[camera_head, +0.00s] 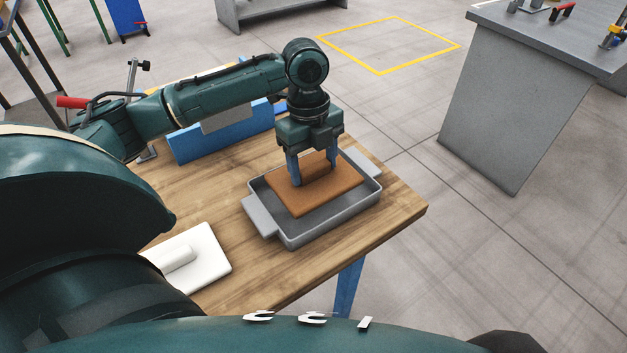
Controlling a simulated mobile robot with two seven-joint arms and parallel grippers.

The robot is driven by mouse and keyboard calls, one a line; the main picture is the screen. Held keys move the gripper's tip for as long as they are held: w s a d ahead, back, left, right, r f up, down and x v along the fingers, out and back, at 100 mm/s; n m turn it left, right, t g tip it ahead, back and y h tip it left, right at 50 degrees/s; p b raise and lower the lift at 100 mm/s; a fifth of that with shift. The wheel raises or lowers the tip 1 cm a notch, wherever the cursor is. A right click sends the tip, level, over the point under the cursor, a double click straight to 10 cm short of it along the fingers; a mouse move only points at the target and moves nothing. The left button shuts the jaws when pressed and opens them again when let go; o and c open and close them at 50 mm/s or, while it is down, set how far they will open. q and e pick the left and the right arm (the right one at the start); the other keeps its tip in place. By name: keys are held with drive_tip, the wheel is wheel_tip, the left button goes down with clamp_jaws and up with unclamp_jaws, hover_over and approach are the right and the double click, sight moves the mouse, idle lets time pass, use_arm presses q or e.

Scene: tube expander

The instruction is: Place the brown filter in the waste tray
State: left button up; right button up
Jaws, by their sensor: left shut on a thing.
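The brown filter (335,190) is a flat square slab, in the middle of the view. It is over the waste tray (345,222), a grey metal tray with side handles, and lies within its rim as seen from above. I cannot tell whether it touches the tray floor. My left gripper (313,179) points down with its fingers on the filter's upper side and is shut on it. What the fingertips grip is partly hidden. My right gripper is not in view.
The tray stands on a wooden table (215,187) near its right corner. A white block with a raised handle (205,255) lies at the front left. A blue panel (212,141) stands behind. A grey bench (490,110) is at the far right across open floor.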

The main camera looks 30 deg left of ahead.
sight(314, 179)
use_arm(q)
wheel_tip(314, 179, down, 4)
drive_tip(key=shift+f, duration=0.15)
idle(0.3)
drive_tip(key=o, duration=1)
drive_tip(key=shift+f, duration=0.1)
drive_tip(key=r, duration=0.8)
drive_tip(key=a+r, duration=0.1)
drive_tip(key=r, duration=0.3)
drive_tip(key=shift+w+a+r, duration=0.1)
drive_tip(key=shift+w, duration=0.15)
